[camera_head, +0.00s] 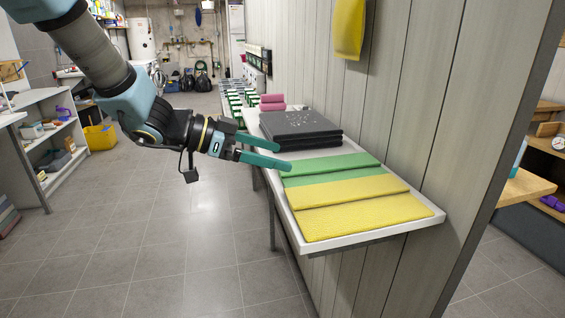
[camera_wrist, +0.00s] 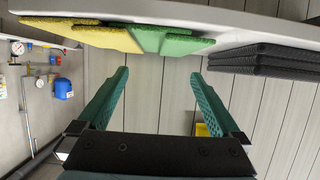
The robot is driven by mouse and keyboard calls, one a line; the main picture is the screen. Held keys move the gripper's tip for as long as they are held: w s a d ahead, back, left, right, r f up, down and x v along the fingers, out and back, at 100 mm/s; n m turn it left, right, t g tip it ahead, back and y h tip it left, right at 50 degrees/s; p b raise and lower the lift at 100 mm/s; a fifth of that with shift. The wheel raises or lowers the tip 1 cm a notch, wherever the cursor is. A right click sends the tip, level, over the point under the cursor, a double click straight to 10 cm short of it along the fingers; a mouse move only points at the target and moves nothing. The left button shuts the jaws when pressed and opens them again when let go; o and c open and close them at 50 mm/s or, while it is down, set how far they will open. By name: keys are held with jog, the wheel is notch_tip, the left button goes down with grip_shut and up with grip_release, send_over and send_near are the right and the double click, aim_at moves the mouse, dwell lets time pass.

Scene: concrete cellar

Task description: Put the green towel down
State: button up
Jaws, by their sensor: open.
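A green towel (camera_head: 330,164) lies folded in flat layers on the white shelf table (camera_head: 427,222), between a dark grey stack and a yellow towel (camera_head: 360,206). The green towel also shows near the top of the wrist view (camera_wrist: 186,45). My gripper (camera_head: 284,156) is open and empty, its teal fingers pointing right at the left edge of the table, beside the green towel. In the wrist view the two fingers (camera_wrist: 160,80) stand wide apart with nothing between them. Whether a fingertip touches the table edge, I cannot tell.
A dark grey folded stack (camera_head: 300,130) and pink rolls (camera_head: 271,102) lie farther back on the table. A yellow cloth (camera_head: 349,28) hangs on the panelled wall behind. The tiled floor left of the table is clear. A yellow bin (camera_head: 101,137) stands by the left shelves.

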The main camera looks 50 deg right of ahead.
jog(key=w+a+f+n+t+y, duration=0.1)
jog(key=w+a+f+n+t, duration=0.1)
jog(key=w+a+n+t, duration=0.8)
jog(key=w+a+f+n+t+y, duration=0.1)
jog(key=w+a+t, duration=0.35)
jog(key=w, duration=1.15)
jog(key=w+a+f+n+y, duration=0.2)
jog(key=a+n, duration=0.1)
jog(key=a, duration=0.5)
jog(key=w+a+f+n+y, duration=0.1)
jog(key=a+n+y, duration=0.15)
jog(key=a, duration=0.55)
jog(key=s+a+f+n+g+y, duration=0.2)
jog(key=s+a+n, duration=0.1)
jog(key=s+a, duration=0.3)
jog(key=s+a+f+n+g+y, duration=0.2)
jog(key=s+a, duration=0.4)
jog(key=a, duration=0.5)
jog(key=shift+f+n+g, duration=0.2)
jog(key=shift+n+g, duration=0.25)
jog(key=shift+n, duration=0.8)
